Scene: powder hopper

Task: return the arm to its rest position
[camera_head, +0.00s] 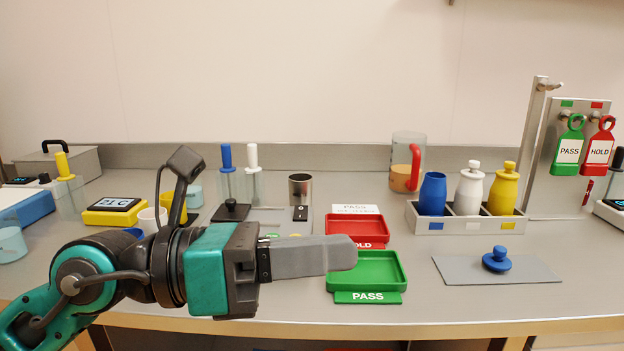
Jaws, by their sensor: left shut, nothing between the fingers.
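My left gripper (345,252) comes in from the left on its teal and black arm. Its grey fingers are shut with nothing between them and point right, above the front of the steel bench (440,305). The fingertips overlap the left edge of the green PASS tray (375,268) in the picture; I cannot tell how high above it they are. My right gripper is not in view.
A red HOLD tray (355,226) lies behind the green one. A grey caddy (425,226) holds blue, white and yellow bottles. A blue-knobbed stopper (496,259) sits on a grey mat (540,271). A clear jug (407,150) stands behind. Cups and tools crowd the left.

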